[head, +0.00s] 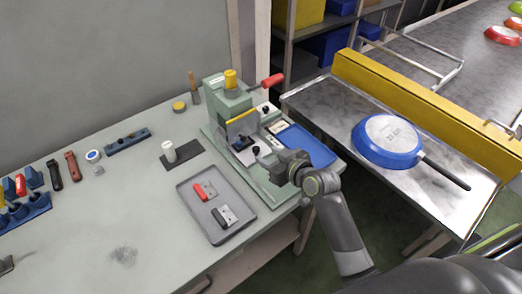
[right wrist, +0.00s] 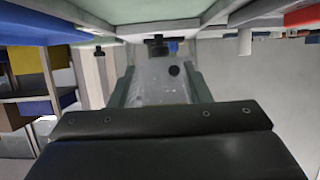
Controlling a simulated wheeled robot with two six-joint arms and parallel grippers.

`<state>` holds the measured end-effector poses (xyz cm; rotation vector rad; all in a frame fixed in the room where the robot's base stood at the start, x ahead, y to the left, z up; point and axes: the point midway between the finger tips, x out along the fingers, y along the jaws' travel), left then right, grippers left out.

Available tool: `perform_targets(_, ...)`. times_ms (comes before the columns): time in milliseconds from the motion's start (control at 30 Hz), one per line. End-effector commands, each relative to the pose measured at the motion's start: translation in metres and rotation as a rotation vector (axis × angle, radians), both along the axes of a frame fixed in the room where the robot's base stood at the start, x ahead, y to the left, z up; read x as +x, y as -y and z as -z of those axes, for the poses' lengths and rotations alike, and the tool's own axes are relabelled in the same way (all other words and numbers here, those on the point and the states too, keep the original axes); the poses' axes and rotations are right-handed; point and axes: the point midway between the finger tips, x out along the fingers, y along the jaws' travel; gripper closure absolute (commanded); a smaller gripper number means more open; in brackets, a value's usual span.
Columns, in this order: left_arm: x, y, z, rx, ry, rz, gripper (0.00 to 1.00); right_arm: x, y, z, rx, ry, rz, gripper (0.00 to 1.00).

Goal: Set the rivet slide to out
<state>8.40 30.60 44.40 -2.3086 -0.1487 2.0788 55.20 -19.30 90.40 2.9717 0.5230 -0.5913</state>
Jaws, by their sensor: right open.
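The green riveting machine (head: 228,104) stands at the back right of the bench, with a yellow cap on top and a red-handled lever. Small black knobs (head: 255,150) sit low on its front; I cannot tell for sure which one belongs to the rivet slide. My right gripper (head: 275,172) is at the machine's front right edge, pointing left toward the knobs, open with nothing visible held. My left gripper is not seen.
A blue tray (head: 305,145) lies on the machine's right side. A grey tray (head: 240,230) with a red-handled and a dark-handled part lies in front. A blue pan (head: 388,142) rests upside down on the metal table at right. The bench's front left is mostly clear.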

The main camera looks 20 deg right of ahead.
Motion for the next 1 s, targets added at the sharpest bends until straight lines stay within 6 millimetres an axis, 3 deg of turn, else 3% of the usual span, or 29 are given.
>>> perform_targets(300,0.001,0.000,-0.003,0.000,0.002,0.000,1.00,0.035,-0.013,0.015,0.000,0.000,0.000,0.57)
perform_targets(767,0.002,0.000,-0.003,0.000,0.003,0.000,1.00,0.042,-0.015,0.019,-0.001,0.000,0.000,0.57)
perform_targets(1000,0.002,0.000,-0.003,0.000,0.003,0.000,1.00,0.042,-0.015,0.019,-0.001,0.000,0.000,0.87)
